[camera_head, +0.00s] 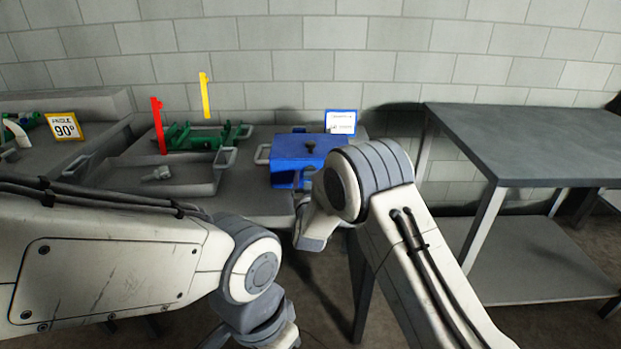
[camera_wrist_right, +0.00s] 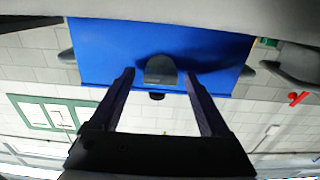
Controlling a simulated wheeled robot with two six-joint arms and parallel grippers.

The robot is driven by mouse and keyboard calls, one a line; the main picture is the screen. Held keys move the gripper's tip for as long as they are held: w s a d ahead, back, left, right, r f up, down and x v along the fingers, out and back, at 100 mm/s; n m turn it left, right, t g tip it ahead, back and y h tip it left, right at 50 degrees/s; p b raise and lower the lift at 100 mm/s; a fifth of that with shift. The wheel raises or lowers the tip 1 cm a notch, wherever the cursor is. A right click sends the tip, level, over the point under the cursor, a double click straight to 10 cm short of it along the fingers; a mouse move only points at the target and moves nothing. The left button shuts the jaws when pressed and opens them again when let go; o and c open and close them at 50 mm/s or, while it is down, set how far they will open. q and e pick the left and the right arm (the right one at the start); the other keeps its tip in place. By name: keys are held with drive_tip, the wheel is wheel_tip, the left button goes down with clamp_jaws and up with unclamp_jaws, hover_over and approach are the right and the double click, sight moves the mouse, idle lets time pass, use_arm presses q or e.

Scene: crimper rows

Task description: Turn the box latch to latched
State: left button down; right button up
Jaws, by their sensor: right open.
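The blue box (camera_head: 290,146) stands on the grey bench, with a small dark latch knob (camera_head: 311,149) on it. In the right wrist view the blue box (camera_wrist_right: 105,50) fills the upper middle, and the dark latch (camera_wrist_right: 160,70) shows at its edge. My right gripper (camera_wrist_right: 159,76) is open, its two dark fingers pointing at the box with the latch between their tips. I cannot tell whether a finger touches the latch. In the head view my right arm hides part of the box. My left arm comes in from the left, its gripper out of view.
A grey tray (camera_head: 202,187) with a small grey part and green fixtures (camera_head: 205,138) lie left of the box. Red (camera_head: 158,126) and yellow (camera_head: 205,96) markers stand there. A white sign (camera_head: 341,122) stands behind the box. The grey table (camera_head: 530,140) at right is bare.

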clamp_jaws()
drive_tip(key=n, duration=0.4)
drive_tip(key=shift+a+n+p, duration=0.1)
drive_tip(key=shift+n+p, duration=0.3)
drive_tip(key=n+p, duration=0.1)
drive_tip(key=n, duration=0.3)
drive_tip(key=shift+n, duration=0.3)
drive_tip(key=n+p, duration=0.1)
drive_tip(key=n, duration=0.3)
drive_tip(key=shift+a+f, duration=0.1)
drive_tip(key=shift+f+n+p, duration=0.1)
drive_tip(key=shift+n+p, duration=0.55)
drive_tip(key=shift+n, duration=1.65)
